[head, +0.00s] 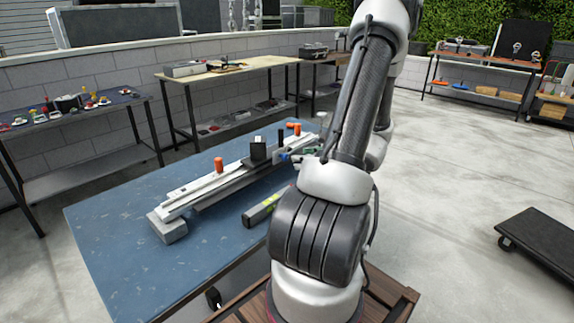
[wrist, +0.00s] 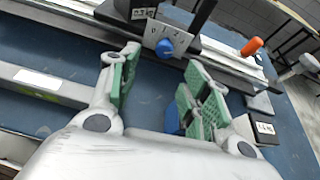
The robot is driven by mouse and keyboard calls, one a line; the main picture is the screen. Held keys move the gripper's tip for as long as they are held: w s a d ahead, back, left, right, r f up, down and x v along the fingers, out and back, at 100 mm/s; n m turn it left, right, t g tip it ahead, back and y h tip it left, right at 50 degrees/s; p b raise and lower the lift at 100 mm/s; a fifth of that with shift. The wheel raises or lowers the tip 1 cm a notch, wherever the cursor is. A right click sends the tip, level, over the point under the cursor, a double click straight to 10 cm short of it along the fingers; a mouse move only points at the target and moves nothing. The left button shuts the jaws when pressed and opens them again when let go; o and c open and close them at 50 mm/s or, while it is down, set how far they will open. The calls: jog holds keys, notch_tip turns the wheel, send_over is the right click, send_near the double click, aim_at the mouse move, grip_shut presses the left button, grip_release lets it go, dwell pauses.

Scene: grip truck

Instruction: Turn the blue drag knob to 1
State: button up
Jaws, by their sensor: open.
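The blue drag knob (wrist: 165,48) sits on a light plate marked 0, 1 and 2 in the wrist view. The plate (wrist: 182,38) is on the front of a dark carriage on a rail. I cannot tell which number the knob points to. My gripper (wrist: 160,85) is open, its green-padded fingers apart and empty, with the knob ahead of the gap and not touched. In the head view the rail (head: 225,180) lies along the blue table (head: 110,240), and my arm hides most of my gripper.
Orange knobs (head: 219,165) stand on the rail. A small weight block (wrist: 262,130) and a blue object (wrist: 173,120) are close to my right finger. A spirit level (head: 265,207) lies in front of the rail. The table's front left is clear.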

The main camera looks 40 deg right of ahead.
aim_at(287, 157)
jog(key=shift+m, duration=0.3)
jog(key=x, duration=0.8)
jog(key=shift+w+d+r, duration=0.2)
jog(key=shift+d, duration=0.05)
jog(key=c, duration=1)
